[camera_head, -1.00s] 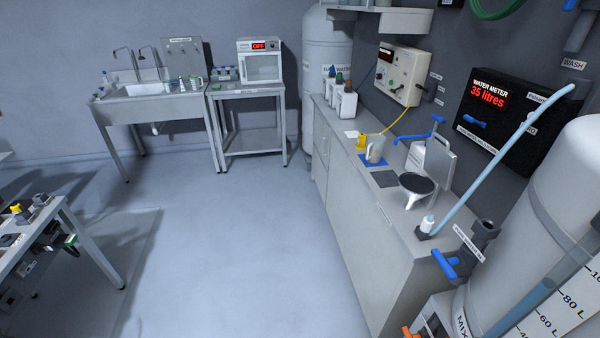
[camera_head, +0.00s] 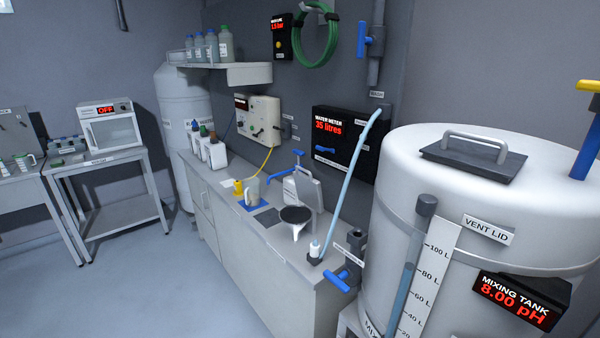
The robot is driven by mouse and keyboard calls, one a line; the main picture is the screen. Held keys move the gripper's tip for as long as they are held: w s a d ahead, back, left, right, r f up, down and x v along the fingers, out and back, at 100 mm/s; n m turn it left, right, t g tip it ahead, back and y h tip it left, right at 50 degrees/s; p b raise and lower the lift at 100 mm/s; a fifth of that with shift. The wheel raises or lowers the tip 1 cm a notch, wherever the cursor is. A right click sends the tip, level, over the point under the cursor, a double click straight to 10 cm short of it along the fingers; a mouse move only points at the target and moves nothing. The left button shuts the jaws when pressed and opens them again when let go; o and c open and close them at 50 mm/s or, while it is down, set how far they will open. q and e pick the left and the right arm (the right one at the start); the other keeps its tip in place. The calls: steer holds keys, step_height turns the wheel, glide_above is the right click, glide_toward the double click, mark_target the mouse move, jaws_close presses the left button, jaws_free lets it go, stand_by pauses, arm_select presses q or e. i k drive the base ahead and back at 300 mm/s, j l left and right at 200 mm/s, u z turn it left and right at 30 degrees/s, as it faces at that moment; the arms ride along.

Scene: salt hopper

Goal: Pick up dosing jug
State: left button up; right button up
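Neither of my grippers is in view.
The large mixing tank (camera_head: 470,200) fills the right side. The floor (camera_head: 150,290) left of the counter is clear.

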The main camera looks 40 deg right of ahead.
mark_target(251, 186)
steer(key=u, duration=0.15)
steer(key=i, duration=4.75)
steer(key=l+z, duration=0.1)
steer(key=z, duration=2.55)
